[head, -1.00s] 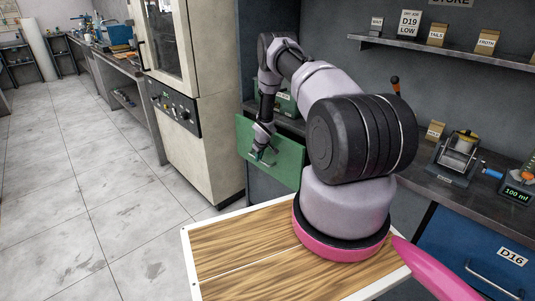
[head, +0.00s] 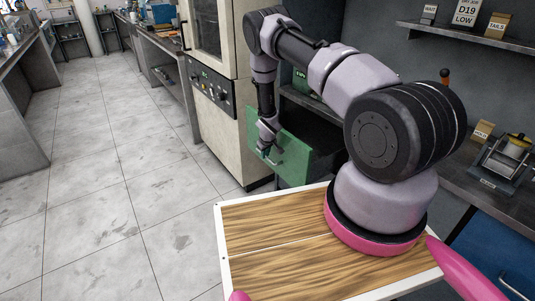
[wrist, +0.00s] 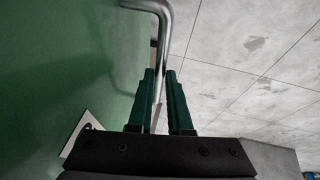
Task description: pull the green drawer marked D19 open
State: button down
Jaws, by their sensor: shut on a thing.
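The green drawer (head: 293,158) is in the head view, left of my arm's base, under the dark counter. Its front stands out from the cabinet and a dark gap shows behind it. My gripper (head: 269,154) is at the drawer front. In the wrist view the green front (wrist: 60,60) fills the left side, and its metal handle (wrist: 157,28) runs down between the two dark green fingers (wrist: 161,80). The fingers are shut on the handle. A white label (wrist: 78,134) is partly in view, its marking not readable.
A cream cabinet (head: 218,120) with a control panel stands just left of the drawer. Open tiled floor (head: 130,200) lies to the left and in front. A shelf (head: 470,38) with a D19 LOW card (head: 466,12) is on the wall at right.

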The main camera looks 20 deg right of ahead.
jog(key=c, duration=0.8)
grip_release()
jog(key=shift+c, duration=0.2)
jog(key=shift+r, duration=0.1)
jog(key=v, duration=1)
jog(key=shift+r, duration=0.25)
jog(key=shift+s+a, duration=0.1)
jog(key=shift+s, duration=0.05)
